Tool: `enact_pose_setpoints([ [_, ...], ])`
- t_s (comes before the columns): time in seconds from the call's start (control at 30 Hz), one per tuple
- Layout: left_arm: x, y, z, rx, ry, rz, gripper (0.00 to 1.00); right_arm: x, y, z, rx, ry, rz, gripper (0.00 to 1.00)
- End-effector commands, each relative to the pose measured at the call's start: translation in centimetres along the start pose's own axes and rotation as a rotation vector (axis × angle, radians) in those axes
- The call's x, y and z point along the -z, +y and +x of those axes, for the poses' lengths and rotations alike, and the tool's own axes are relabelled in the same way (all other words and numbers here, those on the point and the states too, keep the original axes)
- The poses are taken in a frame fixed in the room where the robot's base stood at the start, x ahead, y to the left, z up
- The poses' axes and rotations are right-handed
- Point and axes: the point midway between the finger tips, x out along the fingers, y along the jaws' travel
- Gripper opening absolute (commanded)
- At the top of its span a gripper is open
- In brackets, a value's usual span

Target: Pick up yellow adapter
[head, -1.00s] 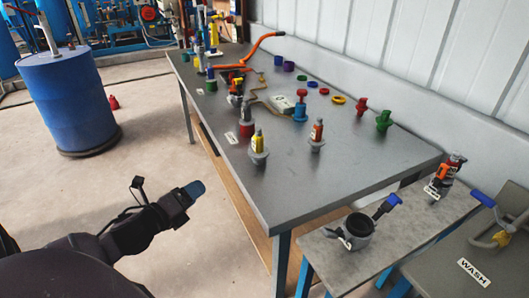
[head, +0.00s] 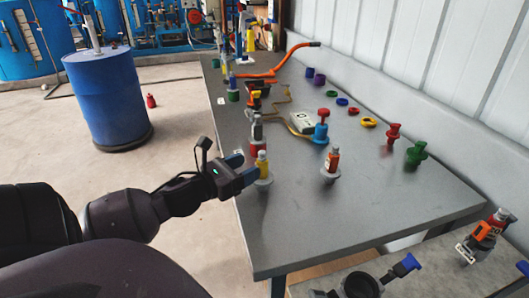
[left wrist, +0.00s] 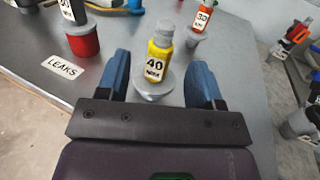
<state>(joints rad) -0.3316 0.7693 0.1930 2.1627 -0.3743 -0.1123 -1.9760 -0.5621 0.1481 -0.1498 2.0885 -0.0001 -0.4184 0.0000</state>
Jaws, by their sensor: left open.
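The yellow adapter (head: 262,161) stands upright on a grey round base near the left edge of the grey table. In the left wrist view the yellow adapter (left wrist: 160,52) carries a white label reading 40 and has a grey top. My left gripper (head: 245,170) is open and empty, right beside the adapter at its left. In the left wrist view the blue fingers of the left gripper (left wrist: 163,78) lie on either side of the adapter's base, with gaps visible on both sides. My right gripper is not in view.
A red and grey adapter (head: 257,135) stands just behind the yellow one. An orange adapter (head: 331,163) stands to its right. Red (head: 391,133) and green (head: 416,152) pieces stand toward the wall. The front of the table (head: 350,220) is clear.

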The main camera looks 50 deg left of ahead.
Motion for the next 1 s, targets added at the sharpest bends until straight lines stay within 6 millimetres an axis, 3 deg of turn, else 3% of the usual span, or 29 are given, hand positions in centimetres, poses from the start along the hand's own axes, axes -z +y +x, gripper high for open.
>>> enact_pose_setpoints([
  [0.1, 0.1, 0.0, 1.4, 0.000, 0.001, 0.000, 0.60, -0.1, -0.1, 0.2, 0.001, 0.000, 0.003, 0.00],
  [0.33, 0.0, 0.0, 2.4, 0.000, 0.001, -0.001, 0.60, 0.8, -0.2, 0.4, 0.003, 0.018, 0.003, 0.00],
  [0.7, -0.1, -0.2, 6.5, 0.000, 0.001, -0.001, 0.60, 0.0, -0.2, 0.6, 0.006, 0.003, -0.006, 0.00],
  [1.0, -0.2, -0.2, 7.4, 0.000, 0.002, -0.001, 0.60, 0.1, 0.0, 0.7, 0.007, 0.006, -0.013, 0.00],
])
